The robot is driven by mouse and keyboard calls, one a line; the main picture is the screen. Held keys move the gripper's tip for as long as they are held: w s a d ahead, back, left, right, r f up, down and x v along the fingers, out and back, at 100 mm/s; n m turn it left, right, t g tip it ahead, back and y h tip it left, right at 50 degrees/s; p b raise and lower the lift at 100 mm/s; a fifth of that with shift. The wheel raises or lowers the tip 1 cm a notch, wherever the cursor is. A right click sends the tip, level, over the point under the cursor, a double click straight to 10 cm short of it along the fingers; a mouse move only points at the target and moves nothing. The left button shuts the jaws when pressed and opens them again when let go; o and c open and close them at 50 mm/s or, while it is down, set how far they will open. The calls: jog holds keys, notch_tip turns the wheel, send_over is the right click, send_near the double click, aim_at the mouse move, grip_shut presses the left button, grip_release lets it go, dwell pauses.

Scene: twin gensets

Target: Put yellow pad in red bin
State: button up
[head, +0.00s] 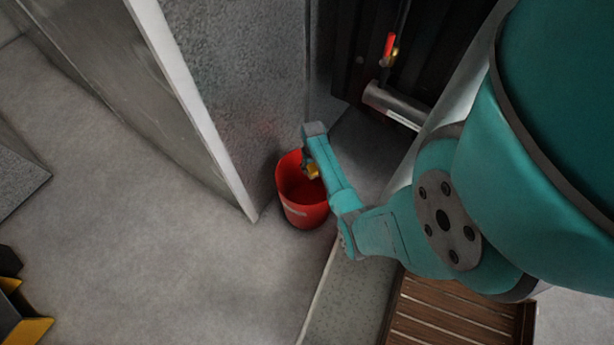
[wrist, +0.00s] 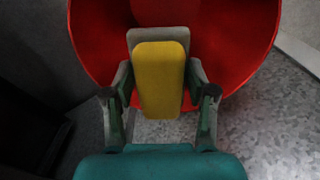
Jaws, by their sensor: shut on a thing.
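The yellow pad (wrist: 160,80) is between the fingers of my gripper (wrist: 160,92) in the wrist view, and the fingers are shut on it. In the head view a small part of the yellow pad (head: 312,171) shows at the end of my gripper (head: 312,160). The red bin (head: 305,215) stands on the floor, and the pad appears over its opening. In the wrist view the red bin (wrist: 100,45) lies behind the pad. Whether the pad is above or below the rim I cannot tell. My arm hides part of the bin's right side.
A grey panel with a pale edge (head: 190,85) stands just left of the bin. A pipe with a red-handled valve (head: 389,46) is at the upper right. A brown slatted pallet (head: 440,318) lies at the lower right.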

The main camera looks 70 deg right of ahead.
jog(key=o, duration=1.2)
jog(key=shift+r, duration=0.1)
notch_tip(320, 180, up, 12)
